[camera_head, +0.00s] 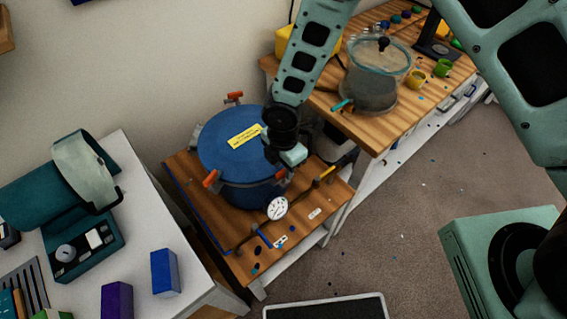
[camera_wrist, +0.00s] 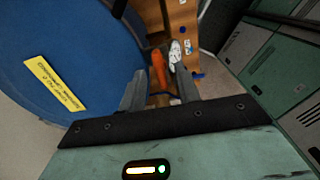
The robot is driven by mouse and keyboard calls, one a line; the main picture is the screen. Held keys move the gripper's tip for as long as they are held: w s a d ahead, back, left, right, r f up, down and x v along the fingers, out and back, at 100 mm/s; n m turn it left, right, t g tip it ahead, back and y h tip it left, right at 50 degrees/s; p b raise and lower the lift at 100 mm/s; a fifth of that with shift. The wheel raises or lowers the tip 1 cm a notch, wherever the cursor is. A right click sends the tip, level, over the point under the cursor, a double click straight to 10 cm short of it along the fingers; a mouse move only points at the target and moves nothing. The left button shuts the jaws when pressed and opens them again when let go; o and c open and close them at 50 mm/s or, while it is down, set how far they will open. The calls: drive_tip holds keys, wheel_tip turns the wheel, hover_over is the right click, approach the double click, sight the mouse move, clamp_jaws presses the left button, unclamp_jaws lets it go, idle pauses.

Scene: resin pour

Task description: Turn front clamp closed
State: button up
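The blue pot (camera_head: 232,150) stands on the wooden surface, with a yellow label (camera_head: 245,136) on its lid; it also fills the left of the wrist view (camera_wrist: 60,50). An orange-handled clamp (camera_wrist: 159,70) sits at the pot's rim, beyond and between the fingertips of my gripper (camera_wrist: 159,90). My gripper is open, with a finger on each side of the handle's line; contact cannot be told. In the head view my gripper (camera_head: 292,158) is at the pot's right edge and hides most of that clamp. Other orange clamp handles show at the left front (camera_head: 210,178) and back (camera_head: 234,97).
A round white gauge (camera_head: 277,208) and pipe fittings lie close in front of the pot. A glass vessel (camera_head: 377,75) and small cups stand on the higher wooden bench (camera_head: 372,135). A white table (camera_head: 190,270) with blocks is at left.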

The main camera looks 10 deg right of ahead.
drive_tip(key=shift+f, duration=0.4)
clamp_jaws()
